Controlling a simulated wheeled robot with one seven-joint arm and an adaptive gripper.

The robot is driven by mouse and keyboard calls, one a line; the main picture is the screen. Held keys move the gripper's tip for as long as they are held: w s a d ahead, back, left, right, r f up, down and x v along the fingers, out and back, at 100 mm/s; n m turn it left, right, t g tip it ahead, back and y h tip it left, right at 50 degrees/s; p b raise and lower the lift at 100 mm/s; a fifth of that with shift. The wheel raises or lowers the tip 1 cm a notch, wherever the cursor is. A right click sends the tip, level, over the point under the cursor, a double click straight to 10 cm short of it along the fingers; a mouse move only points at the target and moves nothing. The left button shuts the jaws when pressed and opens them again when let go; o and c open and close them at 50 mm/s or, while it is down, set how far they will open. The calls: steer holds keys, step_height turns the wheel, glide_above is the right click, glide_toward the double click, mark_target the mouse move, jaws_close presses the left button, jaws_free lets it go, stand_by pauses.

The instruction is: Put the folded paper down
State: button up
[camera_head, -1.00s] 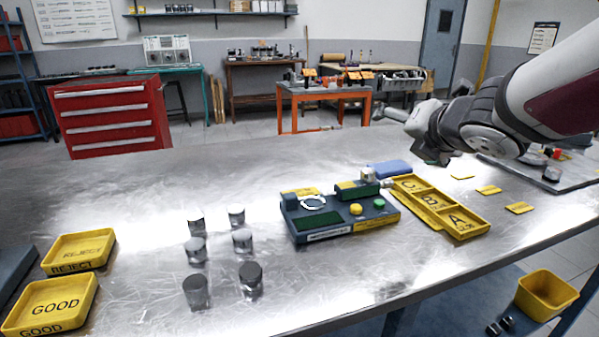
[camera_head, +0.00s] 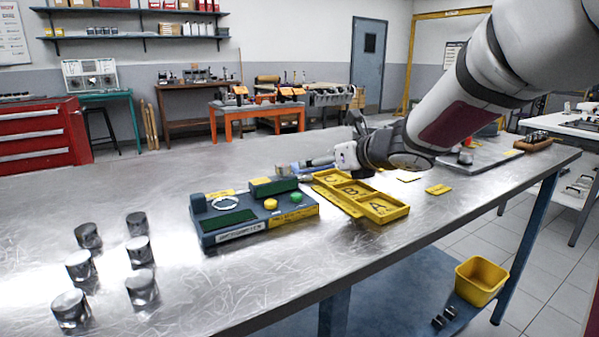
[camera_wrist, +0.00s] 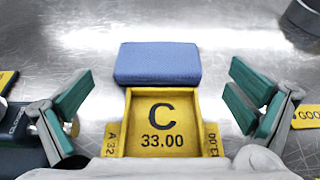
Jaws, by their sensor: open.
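The folded paper (camera_wrist: 157,63) appears to be the blue folded block lying flat on the metal bench, just beyond compartment C of the yellow sorting tray (camera_wrist: 113,137). In the head view only a bit of the blue (camera_head: 297,167) shows beside my gripper (camera_head: 345,152). In the wrist view my gripper (camera_wrist: 161,85) is open, its green-padded fingers spread to the left and right of the tray's C end. Nothing is between the fingers in their grip; the blue block is apart from both.
A dark blue gauge fixture (camera_head: 255,215) stands left of the tray. Several metal cylinders (camera_head: 140,250) stand on the left of the bench. Yellow tags (camera_head: 438,190) lie right of the tray. A yellow bin (camera_head: 482,281) is below the bench edge. The front middle bench is clear.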

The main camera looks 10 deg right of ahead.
steer(key=b+x, duration=0.1)
steer(key=x, duration=0.3)
steer(key=shift+f, duration=0.25)
steer(key=shift+w+a+f, duration=0.15)
steer(key=shift+w+a, duration=0.1)
steer(key=shift+w, duration=0.35)
steer(key=shift+c, duration=0.6)
steer(key=c, duration=0.7)
steer(key=shift+c, duration=0.2)
